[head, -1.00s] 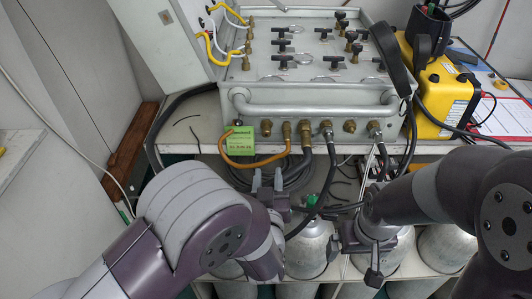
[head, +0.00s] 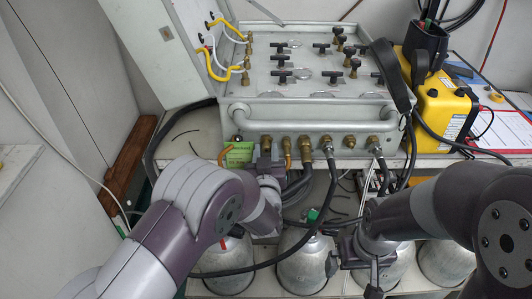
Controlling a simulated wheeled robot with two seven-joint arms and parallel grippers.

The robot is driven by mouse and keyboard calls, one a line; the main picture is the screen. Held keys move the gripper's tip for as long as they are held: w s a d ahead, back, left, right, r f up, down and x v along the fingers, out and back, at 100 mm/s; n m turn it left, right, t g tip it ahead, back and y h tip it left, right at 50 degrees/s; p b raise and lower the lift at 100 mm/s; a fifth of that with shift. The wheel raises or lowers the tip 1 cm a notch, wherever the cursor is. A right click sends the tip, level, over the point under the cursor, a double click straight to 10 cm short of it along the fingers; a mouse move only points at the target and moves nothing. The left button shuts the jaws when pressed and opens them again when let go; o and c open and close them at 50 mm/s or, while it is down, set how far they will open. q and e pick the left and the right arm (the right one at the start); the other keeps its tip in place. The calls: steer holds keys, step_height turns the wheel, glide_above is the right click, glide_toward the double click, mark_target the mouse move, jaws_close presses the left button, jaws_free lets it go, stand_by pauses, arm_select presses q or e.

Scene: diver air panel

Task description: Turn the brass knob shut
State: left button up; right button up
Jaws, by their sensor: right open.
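A row of brass fittings lines the front of the grey air panel (head: 320,112). Some carry hoses, and a bare one (head: 349,141) sits right of the middle. I cannot tell for certain which is the knob. My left gripper (head: 265,163) is just below and in front of a brass fitting (head: 266,144) left of the middle. Its fingers are small and partly hidden by my wrist, so contact and jaw opening are unclear. My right gripper (head: 351,276) is open and empty, low in front of the grey cylinders (head: 301,264), well away from the fittings.
A green label block (head: 238,154) and an orange hose (head: 287,150) flank my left gripper. Black hoses hang below the panel. A yellow case (head: 441,100) stands at the right. Black-handled valves (head: 321,47) cover the panel's top.

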arm_select(q)
jaws_close()
steer(key=shift+m, duration=0.3)
steer(key=m+p, duration=0.1)
steer(key=m, duration=0.1)
steer(key=shift+m, duration=0.4)
steer(key=m+p, duration=0.2)
steer(key=m, duration=0.1)
steer(key=shift+m, duration=0.3)
steer(key=m+p, duration=0.2)
steer(key=m, duration=0.3)
steer(key=shift+d, duration=0.1)
steer(key=m+p, duration=0.2)
steer(key=m, duration=0.3)
steer(key=shift+f, duration=0.1)
